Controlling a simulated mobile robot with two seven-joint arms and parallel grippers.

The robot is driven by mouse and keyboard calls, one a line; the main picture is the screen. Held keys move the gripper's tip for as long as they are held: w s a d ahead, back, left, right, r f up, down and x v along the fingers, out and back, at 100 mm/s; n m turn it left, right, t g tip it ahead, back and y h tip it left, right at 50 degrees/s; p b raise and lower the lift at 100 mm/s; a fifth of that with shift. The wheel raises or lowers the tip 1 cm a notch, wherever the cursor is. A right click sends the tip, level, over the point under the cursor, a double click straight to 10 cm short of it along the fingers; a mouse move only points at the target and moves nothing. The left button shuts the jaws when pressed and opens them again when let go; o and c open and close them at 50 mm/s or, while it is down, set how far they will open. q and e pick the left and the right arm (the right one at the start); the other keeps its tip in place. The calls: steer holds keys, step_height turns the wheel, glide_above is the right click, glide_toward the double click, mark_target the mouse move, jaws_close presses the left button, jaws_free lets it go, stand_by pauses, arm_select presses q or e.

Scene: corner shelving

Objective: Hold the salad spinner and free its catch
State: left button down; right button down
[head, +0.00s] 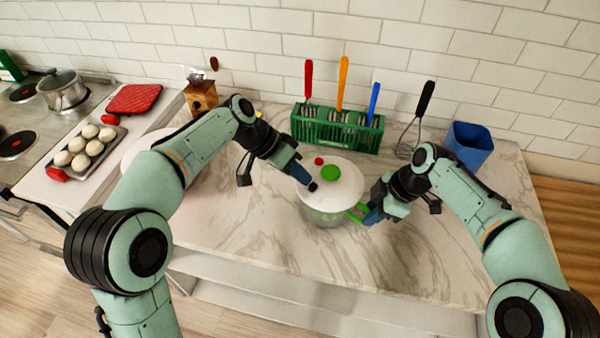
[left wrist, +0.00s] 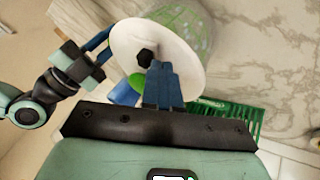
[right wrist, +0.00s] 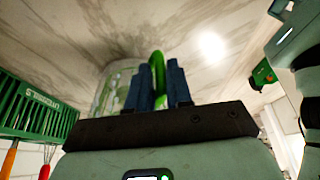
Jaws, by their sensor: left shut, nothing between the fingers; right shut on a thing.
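The salad spinner (head: 328,216) stands on the marble counter, with a clear bowl and a white lid (head: 343,186). The lid carries a green knob (head: 331,173), a small red button (head: 319,161) and a black catch (head: 313,186). My left gripper (head: 308,182) is shut and empty, its fingertips at the black catch; in the left wrist view the fingertips (left wrist: 160,68) overlap the edge of the catch (left wrist: 145,58). Whether they touch cannot be told. My right gripper (head: 368,217) is shut on the spinner's green handle (right wrist: 157,70) at the bowl's right side.
A green rack (head: 338,132) with red, orange and blue-handled utensils stands behind the spinner. A whisk (head: 409,138) and a blue bin (head: 468,145) stand right of it. A white bowl-like thing sits behind my left arm. The front counter is clear.

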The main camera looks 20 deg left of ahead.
arm_select(q)
steer(key=shift+s+d, duration=0.3)
steer(key=shift+d, duration=0.35)
steer(key=shift+s+d, duration=0.25)
steer(key=shift+d, duration=0.35)
steer(key=a+r, duration=0.8)
steer(key=a, duration=0.1)
steer(key=shift+a, duration=0.3)
steer(key=shift+w, duration=0.1)
arm_select(e)
steer(key=c, duration=1)
jaws_free()
